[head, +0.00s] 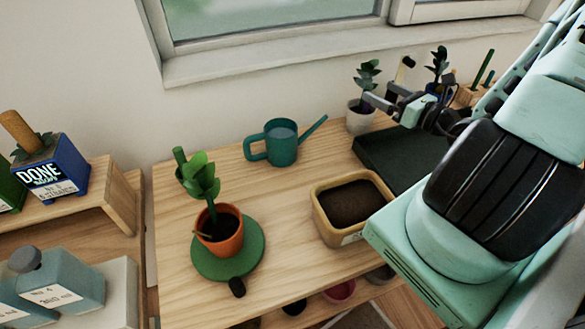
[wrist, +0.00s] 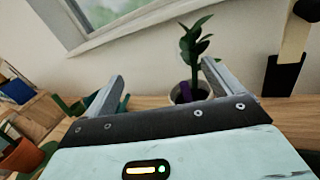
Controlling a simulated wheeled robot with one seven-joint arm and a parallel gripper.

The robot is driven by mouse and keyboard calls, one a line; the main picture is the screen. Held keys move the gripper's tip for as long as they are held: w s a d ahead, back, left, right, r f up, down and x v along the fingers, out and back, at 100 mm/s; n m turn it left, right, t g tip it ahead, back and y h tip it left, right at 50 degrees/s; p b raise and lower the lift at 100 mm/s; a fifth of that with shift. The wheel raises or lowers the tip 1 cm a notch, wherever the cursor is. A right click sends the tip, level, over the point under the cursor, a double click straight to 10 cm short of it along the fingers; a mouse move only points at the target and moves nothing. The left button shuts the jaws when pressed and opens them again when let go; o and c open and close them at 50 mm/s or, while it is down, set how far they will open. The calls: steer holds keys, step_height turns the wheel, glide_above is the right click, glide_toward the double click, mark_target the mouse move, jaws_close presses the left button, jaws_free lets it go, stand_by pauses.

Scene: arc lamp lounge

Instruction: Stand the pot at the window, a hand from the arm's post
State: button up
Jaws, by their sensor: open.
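A small white pot (head: 358,121) with a dark green plant and a purple part stands at the back of the wooden table, below the window. My gripper (head: 379,96) is open, close to the white pot on its right side in the head view. In the wrist view the pot (wrist: 201,94) shows beyond the open jaws (wrist: 162,70), nearer the right finger, its lower part hidden by my gripper. A terracotta pot (head: 232,240) with a green plant sits on a green round saucer (head: 250,266) at the table's front left. I cannot tell which upright is the arm's post.
A teal watering can (head: 281,150) stands left of the white pot. A soil-filled tub (head: 325,222) and a dark mat (head: 378,157) lie in front. A black holder (wrist: 284,78) with a pale handle is right of the pot. The table's left back is clear.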

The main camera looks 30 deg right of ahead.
steer(key=s+a+r+n+g+y, duration=0.1)
steer(key=a+r+n+g+y, duration=0.1)
steer(key=a+n+g+y, duration=0.9)
steer(key=s+a+r+n+g, duration=0.15)
steer(key=a+n+g, duration=0.45)
steer(key=a, duration=1)
steer(key=s+a+r+n+h, duration=0.1)
steer(key=s+a+n+h, duration=0.5)
steer(key=n, duration=0.7)
steer(key=s+a+r+n+h, duration=0.2)
steer(key=s+a+n+h, duration=0.4)
steer(key=n, duration=0.7)
steer(key=shift+a+r+n+g+h, duration=0.3)
steer(key=shift+a+g+h, duration=0.1)
steer(key=shift+a+h, duration=0.1)
steer(key=shift+d, duration=0.1)
